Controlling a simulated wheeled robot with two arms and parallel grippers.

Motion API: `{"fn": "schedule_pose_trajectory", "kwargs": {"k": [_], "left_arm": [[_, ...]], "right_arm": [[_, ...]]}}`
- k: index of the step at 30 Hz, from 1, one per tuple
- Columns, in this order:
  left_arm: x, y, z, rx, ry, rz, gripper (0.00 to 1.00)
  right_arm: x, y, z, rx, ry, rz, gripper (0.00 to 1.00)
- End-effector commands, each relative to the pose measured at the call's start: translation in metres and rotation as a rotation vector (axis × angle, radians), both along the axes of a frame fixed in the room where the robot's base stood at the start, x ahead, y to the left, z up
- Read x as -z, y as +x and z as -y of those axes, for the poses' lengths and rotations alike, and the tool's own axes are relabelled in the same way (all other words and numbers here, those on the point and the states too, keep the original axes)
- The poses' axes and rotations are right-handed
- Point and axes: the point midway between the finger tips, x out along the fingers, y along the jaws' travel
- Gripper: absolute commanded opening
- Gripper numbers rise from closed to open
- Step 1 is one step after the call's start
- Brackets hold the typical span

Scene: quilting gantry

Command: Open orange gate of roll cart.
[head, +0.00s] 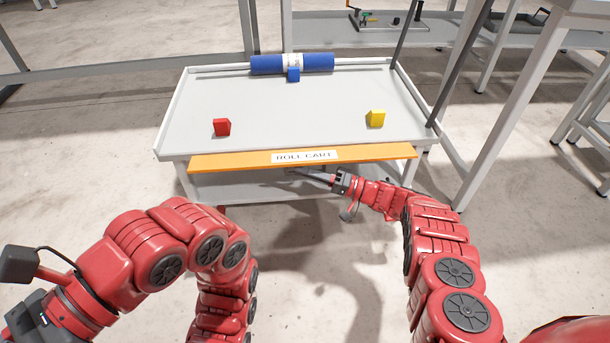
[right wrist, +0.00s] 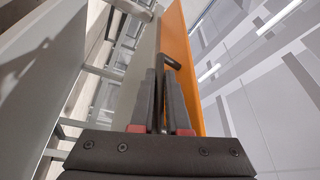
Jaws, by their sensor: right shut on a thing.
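The orange gate (head: 235,161) runs along the near edge of the grey roll cart (head: 290,115) and bears a white "ROLL CART" label (head: 304,156). My right gripper (head: 300,172) is just below and in front of the gate's middle. In the right wrist view, my right gripper (right wrist: 158,95) is shut on a dark bent handle (right wrist: 172,63) beside the orange gate (right wrist: 176,38). The handle is hidden in the head view. The gate's exact tilt is hard to tell. My left arm is folded at the lower left; its gripper is out of frame.
A grey frame post (head: 510,110) stands to the right. Open floor lies in front of the cart.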

Motion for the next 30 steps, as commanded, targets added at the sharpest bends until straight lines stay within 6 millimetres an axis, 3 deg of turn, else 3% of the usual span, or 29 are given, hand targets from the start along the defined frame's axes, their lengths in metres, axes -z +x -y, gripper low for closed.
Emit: {"fn": "schedule_pose_trajectory", "kwargs": {"k": [17,18,19,30], "left_arm": [[0.0026,-0.0014,0.0008,-0.018,0.001,-0.020,0.50],[0.0026,-0.0013,0.0007,-0.018,0.001,-0.020,0.50],[0.0026,-0.0013,0.0008,-0.018,0.001,-0.020,0.50],[0.0014,-0.0010,0.0010,-0.017,0.002,-0.019,0.50]], "right_arm": [[0.0014,0.0007,0.0011,0.003,-0.001,0.014,0.00],[0.0014,0.0007,0.0011,0.002,-0.001,0.014,0.19],[0.0013,0.0007,0.0010,0.002,-0.001,0.014,0.24],[0.0015,-0.0005,0.0037,0.001,0.000,0.015,0.26]]}}
